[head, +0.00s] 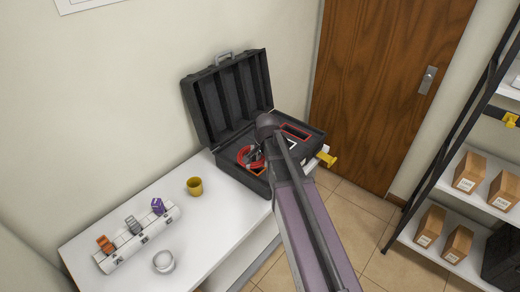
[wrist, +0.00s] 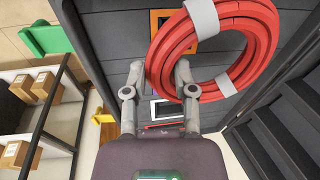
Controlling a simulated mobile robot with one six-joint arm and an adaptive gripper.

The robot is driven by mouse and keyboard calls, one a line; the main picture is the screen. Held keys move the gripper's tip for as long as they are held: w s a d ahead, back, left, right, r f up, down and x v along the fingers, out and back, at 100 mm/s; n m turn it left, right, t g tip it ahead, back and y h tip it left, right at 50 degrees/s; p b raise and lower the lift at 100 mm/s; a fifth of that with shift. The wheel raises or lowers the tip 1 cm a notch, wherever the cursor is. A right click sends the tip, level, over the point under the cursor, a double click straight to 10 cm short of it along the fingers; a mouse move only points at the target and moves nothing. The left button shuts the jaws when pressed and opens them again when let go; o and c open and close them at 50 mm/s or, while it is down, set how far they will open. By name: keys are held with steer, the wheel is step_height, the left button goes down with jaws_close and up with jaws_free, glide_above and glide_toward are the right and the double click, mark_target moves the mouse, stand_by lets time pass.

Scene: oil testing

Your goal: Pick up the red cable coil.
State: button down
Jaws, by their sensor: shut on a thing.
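The red cable coil (wrist: 266,62) fills the upper right of the wrist view, with light grey bands around it. My gripper (wrist: 158,78) is shut on the near side of the coil, with one finger at the coil's inside and the other at its outer side. In the head view the coil (head: 244,154) shows at the left part of the open black case (head: 232,174), partly hidden by my gripper (head: 257,160). I cannot tell whether the coil touches the case floor.
The case lid (head: 226,95) stands open against the wall. A yellow cup (head: 195,186), a white round container (head: 163,262) and a white rack (head: 150,240) with coloured items share the white table (head: 210,235). A shelf (head: 450,215) with boxes stands at right.

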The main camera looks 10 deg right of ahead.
steer(key=s, duration=0.5)
steer(key=shift+r, duration=0.25)
steer(key=shift+d, duration=0.15)
stand_by(0.8)
